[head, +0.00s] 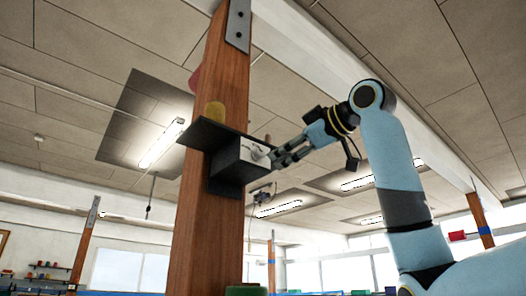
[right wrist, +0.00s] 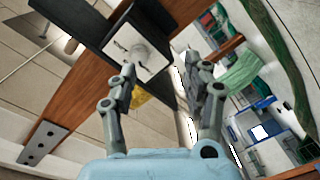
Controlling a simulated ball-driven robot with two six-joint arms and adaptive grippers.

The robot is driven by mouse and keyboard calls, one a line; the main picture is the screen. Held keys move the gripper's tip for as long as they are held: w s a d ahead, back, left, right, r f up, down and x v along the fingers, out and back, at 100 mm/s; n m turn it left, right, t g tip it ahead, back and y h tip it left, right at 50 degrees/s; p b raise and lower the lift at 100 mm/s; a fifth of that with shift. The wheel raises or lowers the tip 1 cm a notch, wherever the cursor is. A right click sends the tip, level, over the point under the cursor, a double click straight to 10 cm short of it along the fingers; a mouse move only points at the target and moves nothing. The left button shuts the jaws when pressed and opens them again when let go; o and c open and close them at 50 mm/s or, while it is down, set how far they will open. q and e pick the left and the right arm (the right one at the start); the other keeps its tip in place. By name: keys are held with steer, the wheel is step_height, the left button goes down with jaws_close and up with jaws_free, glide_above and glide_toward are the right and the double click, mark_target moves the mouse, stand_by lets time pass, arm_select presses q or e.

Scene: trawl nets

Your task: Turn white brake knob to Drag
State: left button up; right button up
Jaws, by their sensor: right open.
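The white brake knob (right wrist: 138,52) sits on a white face plate (right wrist: 122,36) on the front of a dark box (right wrist: 100,14). In the head view the dark box (head: 226,165) is fixed to a wooden post (head: 205,235), and the knob's details are too small to tell. My right gripper (head: 277,158) is just right of the plate, pointing at it. In the right wrist view its open fingers (right wrist: 160,66) are apart, with the knob close to the left fingertip; contact cannot be told. Position labels are not readable. My left gripper is not in view.
Green netting (right wrist: 240,70) and shelving lie farther off in the right wrist view.

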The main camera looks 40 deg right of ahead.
mark_target(262, 152)
step_height(262, 152, up, 4)
steer(key=s, duration=0.2)
steer(key=shift+t, duration=0.3)
steer(key=w+p, duration=0.1)
steer(key=w, duration=0.2)
steer(key=w+p, duration=0.1)
steer(key=w, duration=0.2)
steer(key=w+p, duration=0.2)
steer(key=w, duration=0.1)
steer(key=shift+w+a+f, duration=0.1)
steer(key=shift+w+a, duration=0.1)
steer(key=shift+a, duration=0.05)
steer(key=shift+w+f, duration=0.15)
steer(key=shift+w, duration=0.45)
jaws_close()
